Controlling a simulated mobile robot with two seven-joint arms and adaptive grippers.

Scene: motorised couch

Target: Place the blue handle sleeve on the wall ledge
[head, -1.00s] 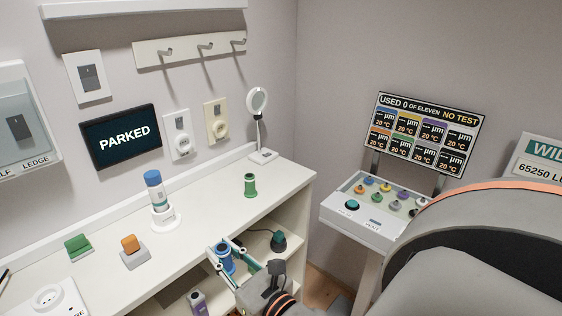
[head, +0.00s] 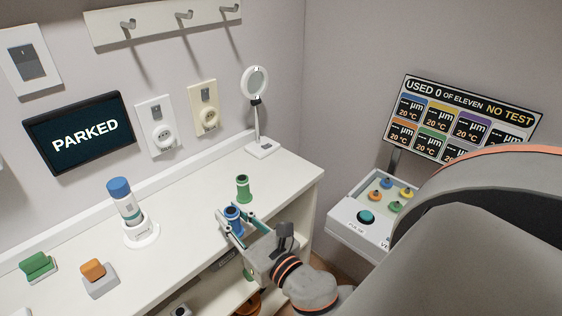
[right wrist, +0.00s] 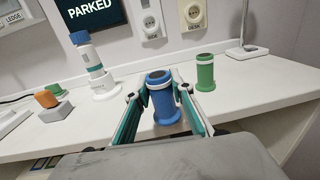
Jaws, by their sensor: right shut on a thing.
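The blue handle sleeve (head: 232,216) is a short blue tube with flared ends and a pale ring near its top. My right gripper (head: 234,228) is shut on it and holds it upright at the front edge of the white counter. In the right wrist view the sleeve (right wrist: 161,98) stands between the two green-lined fingers (right wrist: 160,108). I cannot tell whether its base touches anything. The wall ledge is not clearly in the head view; a label reading "LEDGE" (right wrist: 14,20) shows at the upper left of the right wrist view. My left gripper is out of view.
A green sleeve (head: 243,188) stands on the counter (head: 190,215) just behind the blue one. A blue-capped bottle (head: 124,199) in a white holder and a ring lamp (head: 256,100) also stand there. Hooks (head: 184,14) are on the wall above.

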